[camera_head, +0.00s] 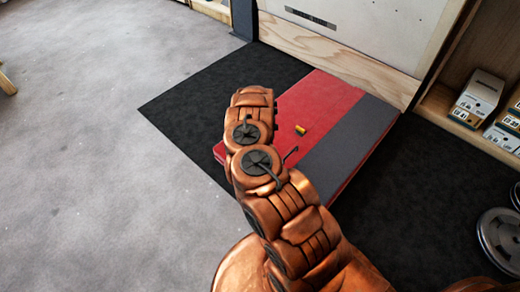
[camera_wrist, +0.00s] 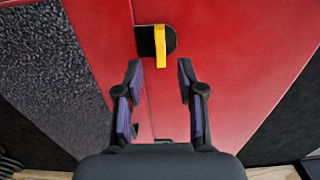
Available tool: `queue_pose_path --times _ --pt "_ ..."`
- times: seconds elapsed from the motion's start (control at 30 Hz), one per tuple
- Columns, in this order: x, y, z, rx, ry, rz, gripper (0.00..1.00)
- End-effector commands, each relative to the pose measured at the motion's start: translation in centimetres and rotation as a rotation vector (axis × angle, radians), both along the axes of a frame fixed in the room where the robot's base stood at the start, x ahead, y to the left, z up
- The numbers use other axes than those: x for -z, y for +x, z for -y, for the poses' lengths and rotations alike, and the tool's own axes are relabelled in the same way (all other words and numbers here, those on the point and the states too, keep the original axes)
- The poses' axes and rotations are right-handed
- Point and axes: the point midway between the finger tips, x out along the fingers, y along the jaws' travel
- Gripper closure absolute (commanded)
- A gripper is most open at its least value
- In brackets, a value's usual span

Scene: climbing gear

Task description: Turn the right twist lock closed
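The twist lock is a yellow bar (camera_wrist: 160,46) on a black rounded plate (camera_wrist: 146,41), set on a red pad (camera_wrist: 230,60) beside a seam. In the wrist view the yellow bar runs up and down the picture, at the right part of the plate. In the head view the small yellow lock (camera_head: 300,130) shows on the pad, right of my arm. My gripper (camera_wrist: 160,70) is open and empty, its fingertips just short of the lock on either side of its line. My arm mostly hides the gripper in the head view.
The pad has a grey band (camera_head: 350,140) and lies on a black floor mat (camera_head: 190,105). A wooden shelf with boxes (camera_head: 480,92) and weight plates (camera_head: 498,238) stand at the right. A pale board (camera_head: 370,30) rises behind the pad.

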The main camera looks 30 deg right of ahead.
Motion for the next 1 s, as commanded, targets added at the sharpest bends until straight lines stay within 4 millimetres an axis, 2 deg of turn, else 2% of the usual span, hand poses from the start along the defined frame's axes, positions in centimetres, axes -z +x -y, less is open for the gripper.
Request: queue_pose_path --times 0.2,0.5,0.7,1.0 --pt "-2.7 0.2 -0.2 -0.001 0.001 0.005 0.61" --pt "-5.8 0.3 -0.1 -0.002 0.000 0.005 0.61" --pt "-6.6 0.0 -0.1 0.000 0.001 0.001 0.61" --pt "-6.8 0.0 -0.1 -0.001 0.001 0.000 0.61"
